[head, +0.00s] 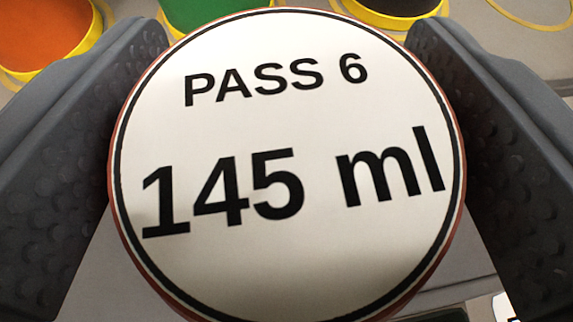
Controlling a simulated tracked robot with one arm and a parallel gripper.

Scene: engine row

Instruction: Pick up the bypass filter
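A round thing with a white, black-ringed top (285,255) fills the middle of the head view. Its top reads "PASS 6" and "145 ml", and a thin red edge shows around it. The word "bypass" does not show, so I cannot tell from the label alone that it is the bypass filter. My gripper (287,165) has one dark, bumpy finger on each side of it. No gap shows between the fingers and its sides, but the top hides where they would touch. I cannot tell whether they grip it or whether it is lifted.
Behind it are yellow-rimmed round things: an orange one (40,35) at the top left, a green one (205,12), and a dark one (400,6). A yellow ring (535,22) lies at the top right. Grey surface shows between them. A small white-and-dark thing (503,306) is cut off at the lower right.

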